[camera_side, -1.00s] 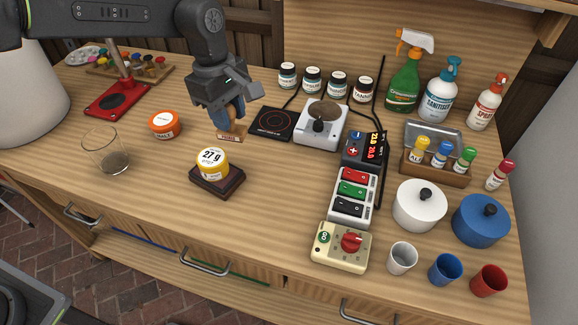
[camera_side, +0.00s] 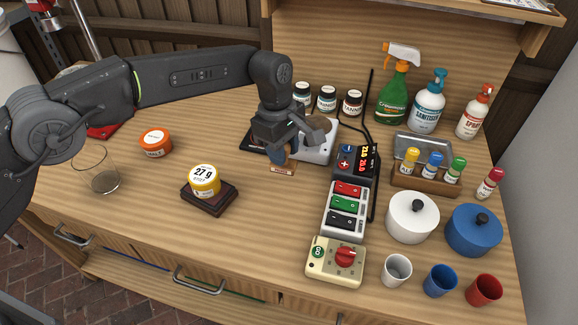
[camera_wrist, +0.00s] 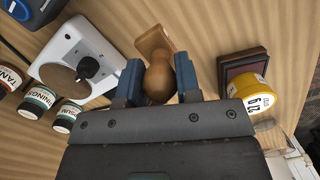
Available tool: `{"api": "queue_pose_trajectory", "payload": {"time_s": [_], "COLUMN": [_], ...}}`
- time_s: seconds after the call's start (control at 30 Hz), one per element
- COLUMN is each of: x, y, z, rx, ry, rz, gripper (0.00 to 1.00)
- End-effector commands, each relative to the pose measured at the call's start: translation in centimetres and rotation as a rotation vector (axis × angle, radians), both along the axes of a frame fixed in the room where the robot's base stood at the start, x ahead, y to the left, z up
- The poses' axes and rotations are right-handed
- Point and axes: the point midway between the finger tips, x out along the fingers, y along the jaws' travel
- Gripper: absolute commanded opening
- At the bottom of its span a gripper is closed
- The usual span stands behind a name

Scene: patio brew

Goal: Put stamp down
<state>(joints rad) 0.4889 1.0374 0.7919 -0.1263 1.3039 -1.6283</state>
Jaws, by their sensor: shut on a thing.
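The stamp (camera_side: 283,169) has a flat, pale wooden base with a reddish label edge. In the wrist view its round brown wooden handle (camera_wrist: 158,80) is between the blue fingers of my gripper (camera_wrist: 159,82). My gripper (camera_side: 278,156) is shut on the handle, and the base shows beyond it. The stamp is over the table just in front of the white hotplate with a round plate (camera_side: 322,144). I cannot tell whether its base touches the wood. My gripper hides most of the handle in the side view.
A dark pad (camera_side: 209,197) bearing a yellow jar (camera_side: 204,181) is to the left, nearer the front. The digital display unit (camera_side: 353,166) and switch box (camera_side: 345,208) stand close to the right. Bare wood lies between pad and switch box.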

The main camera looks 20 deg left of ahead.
Motion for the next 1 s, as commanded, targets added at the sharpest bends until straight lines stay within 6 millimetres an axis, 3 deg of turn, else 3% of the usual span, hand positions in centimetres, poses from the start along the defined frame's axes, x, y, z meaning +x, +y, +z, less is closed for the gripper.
{"api": "queue_pose_trajectory", "payload": {"time_s": [0.1,0.27,0.5,0.9,0.93,1.0], "x": [-0.1,-0.1,-0.1,-0.1,-0.1,-0.1], "y": [-1.1,-1.3,-1.3,-1.3,-1.3,-1.3], "z": [-0.7,-1.4,-4.6,-5.2,-5.1,-5.1], "rx": [0.0,0.0,0.001,0.0,0.0,0.0], "ry": [-0.001,0.001,0.002,0.0,-0.001,-0.001], "rz": [0.0,0.001,0.002,0.001,0.001,0.001], "gripper": [0.08,0.08,0.08,0.08,0.34,0.41]}}
